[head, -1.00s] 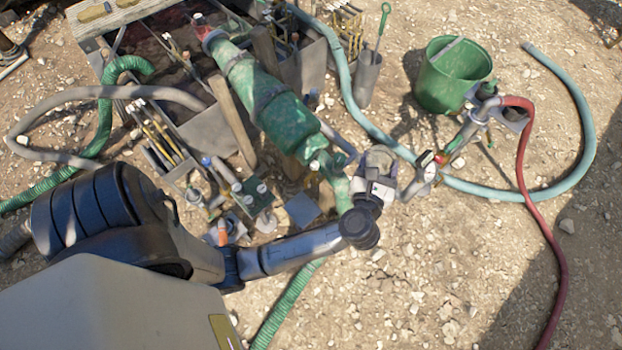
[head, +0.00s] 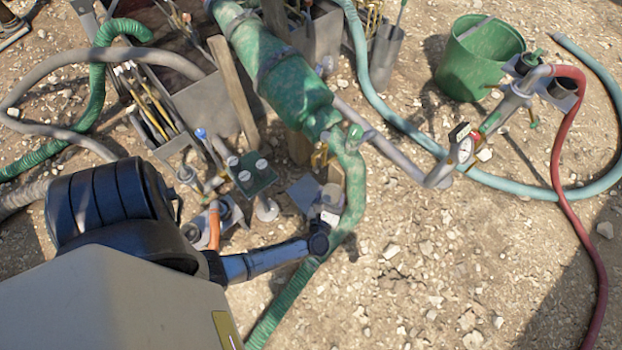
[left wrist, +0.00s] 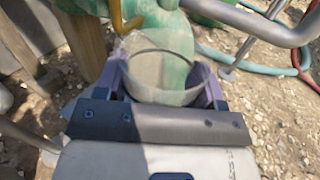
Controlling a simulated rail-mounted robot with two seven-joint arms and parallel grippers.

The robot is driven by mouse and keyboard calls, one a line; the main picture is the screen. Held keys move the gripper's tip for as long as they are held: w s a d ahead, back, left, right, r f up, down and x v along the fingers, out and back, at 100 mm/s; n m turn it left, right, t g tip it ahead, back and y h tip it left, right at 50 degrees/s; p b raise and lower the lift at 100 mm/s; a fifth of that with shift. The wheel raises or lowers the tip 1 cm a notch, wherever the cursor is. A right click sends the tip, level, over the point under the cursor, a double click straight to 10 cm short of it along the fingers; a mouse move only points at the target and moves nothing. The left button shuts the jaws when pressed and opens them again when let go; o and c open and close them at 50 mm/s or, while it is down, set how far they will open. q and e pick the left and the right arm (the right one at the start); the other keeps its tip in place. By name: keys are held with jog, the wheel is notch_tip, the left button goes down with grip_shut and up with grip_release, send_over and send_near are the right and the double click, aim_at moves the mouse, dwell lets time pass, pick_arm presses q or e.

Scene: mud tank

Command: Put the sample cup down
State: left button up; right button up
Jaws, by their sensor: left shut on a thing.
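The sample cup (left wrist: 162,72) is a clear, open-topped cup in the left wrist view. My left gripper (left wrist: 160,86) is shut on it, one purple finger on each side. In the head view my left gripper (head: 331,206) is beside the green pipe, by a small grey plate (head: 304,191). The cup is too small to make out clearly there. I cannot tell whether its base touches anything. My right gripper is not in view.
The large green pipe (head: 292,95) rises just behind the cup, with a yellow hook (left wrist: 126,18) close to its rim. A small green valve table (head: 251,172) stands to the left. A green bucket (head: 477,62) and hoses lie right. Gravel in front is open.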

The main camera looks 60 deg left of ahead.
pick_arm(q)
jog(key=a+f+b, duration=0.2)
jog(key=a, duration=0.1)
jog(key=a+f+b, duration=0.2)
jog(key=a+f, duration=0.1)
jog(key=a, duration=0.1)
jog(key=a+f+b, duration=0.1)
jog(key=a+f, duration=0.1)
jog(key=a, duration=0.2)
jog(key=shift+s+a+f+b, duration=0.15)
jog(key=shift+a+f+b, duration=0.1)
jog(key=shift+b, duration=0.15)
notch_tip(320, 180, down, 4)
jog(key=b, duration=0.3)
jog(key=o, duration=0.9)
jog(key=shift+f, duration=0.15)
